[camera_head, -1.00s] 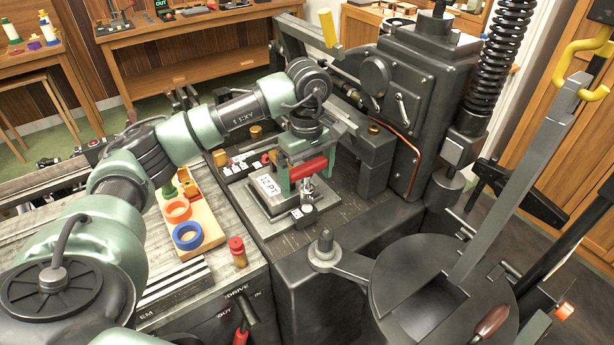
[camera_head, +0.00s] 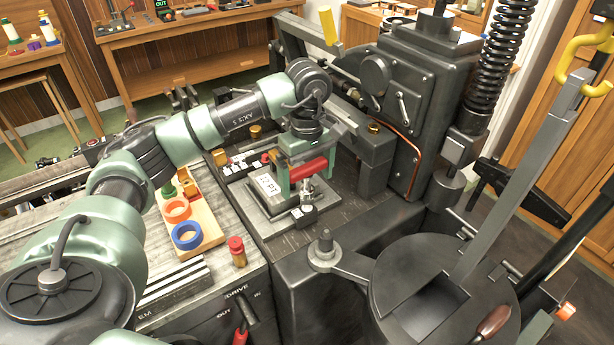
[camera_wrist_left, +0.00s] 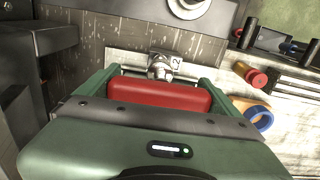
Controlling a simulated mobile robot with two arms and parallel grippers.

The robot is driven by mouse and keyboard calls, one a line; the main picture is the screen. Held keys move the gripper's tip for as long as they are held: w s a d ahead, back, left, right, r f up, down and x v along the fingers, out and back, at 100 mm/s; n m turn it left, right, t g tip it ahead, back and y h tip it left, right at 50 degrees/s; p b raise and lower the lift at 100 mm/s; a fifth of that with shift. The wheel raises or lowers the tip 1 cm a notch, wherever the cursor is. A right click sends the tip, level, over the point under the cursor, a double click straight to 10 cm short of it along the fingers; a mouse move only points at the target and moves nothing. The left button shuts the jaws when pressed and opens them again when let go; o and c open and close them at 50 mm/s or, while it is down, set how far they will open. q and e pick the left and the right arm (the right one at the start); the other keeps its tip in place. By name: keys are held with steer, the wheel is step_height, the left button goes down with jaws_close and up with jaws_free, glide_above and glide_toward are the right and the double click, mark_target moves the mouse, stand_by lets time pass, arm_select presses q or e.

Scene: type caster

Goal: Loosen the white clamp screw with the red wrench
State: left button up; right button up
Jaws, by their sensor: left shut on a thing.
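My left gripper (camera_head: 307,172) is shut on the red wrench (camera_head: 312,169), low over a block on the dark machine bed. In the left wrist view the red handle (camera_wrist_left: 160,95) lies crosswise between the two green fingers. A pale metal screw fitting (camera_wrist_left: 160,66) shows just beyond the handle; it appears below the handle in the head view (camera_head: 307,188). I cannot tell whether this is the white clamp screw, or how the wrench sits on it, because the gripper and handle hide the contact. My right gripper is not in view.
A white "PT" plate (camera_head: 268,187) lies left of the gripper. A wooden tray (camera_head: 207,222) with orange and blue rings (camera_head: 187,236) and a red-capped brass cylinder (camera_head: 237,251) stand to the left. The tall dark press (camera_head: 410,90) and a round dark pot (camera_head: 440,290) crowd the right.

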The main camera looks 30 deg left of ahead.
arm_select(q)
steer(key=shift+f+b, duration=0.85)
steer(key=shift+f, duration=0.3)
steer(key=shift+f+m+b, duration=0.2)
steer(key=shift+m+b, duration=0.5)
steer(key=shift+m, duration=0.4)
steer(key=m+b, duration=0.1)
steer(key=m, duration=0.3)
steer(key=shift+m+b, duration=0.45)
steer(key=shift+m, duration=0.65)
steer(key=shift+r+m, duration=0.15)
steer(key=shift+m, duration=0.85)
